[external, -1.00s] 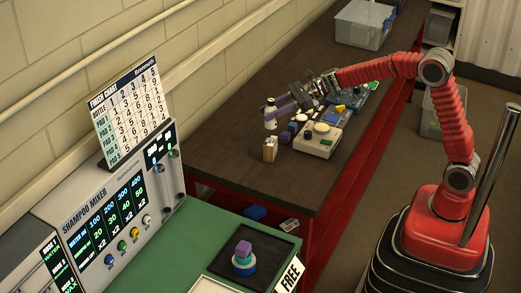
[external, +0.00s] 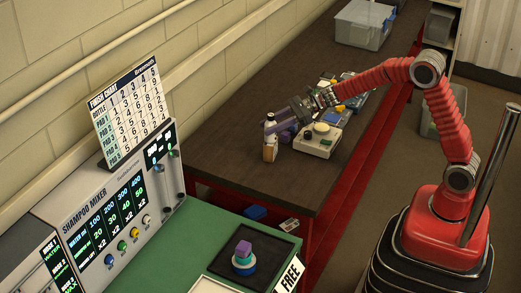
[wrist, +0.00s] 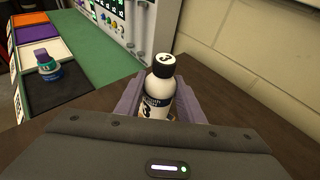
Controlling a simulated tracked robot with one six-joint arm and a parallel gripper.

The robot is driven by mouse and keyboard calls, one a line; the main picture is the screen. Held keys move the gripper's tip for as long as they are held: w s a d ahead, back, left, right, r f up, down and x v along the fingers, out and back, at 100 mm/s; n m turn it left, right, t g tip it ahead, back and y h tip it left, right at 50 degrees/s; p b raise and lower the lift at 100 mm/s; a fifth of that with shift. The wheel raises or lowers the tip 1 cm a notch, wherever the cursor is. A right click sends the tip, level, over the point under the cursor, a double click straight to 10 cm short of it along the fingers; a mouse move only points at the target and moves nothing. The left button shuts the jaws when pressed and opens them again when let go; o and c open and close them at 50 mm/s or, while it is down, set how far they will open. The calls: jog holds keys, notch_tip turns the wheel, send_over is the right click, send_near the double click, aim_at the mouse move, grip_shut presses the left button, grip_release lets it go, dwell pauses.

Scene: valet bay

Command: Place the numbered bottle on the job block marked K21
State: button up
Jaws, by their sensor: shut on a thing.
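The numbered bottle (wrist: 157,97) is white with a black cap, and its white top carries a 3. In the wrist view it stands upright between the purple fingers of my gripper (wrist: 160,104), which is shut on it. In the external view the bottle (external: 270,124) and my gripper (external: 279,133) are at the near end of the dark bench. The small tan job block (external: 269,152) is directly under the bottle. I cannot tell whether bottle and block touch. The block's marking is too small to read, and the wrist view mostly hides it behind the bottle.
A beige device (external: 318,140) with round buttons stands right of the block, with several small items behind it. A green counter holds the shampoo mixer (external: 112,205), the finish chart (external: 130,112) and a purple-and-teal stack (external: 244,258). The dark bench (external: 225,150) is clear left of the block.

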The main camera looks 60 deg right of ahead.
jog(key=o, duration=1.1)
jog(key=shift+s+d+r, duration=0.25)
jog(key=shift+s+d, duration=0.05)
jog(key=shift+d, duration=0.05)
jog(key=v, duration=1.1)
jog(key=shift+f, duration=0.1)
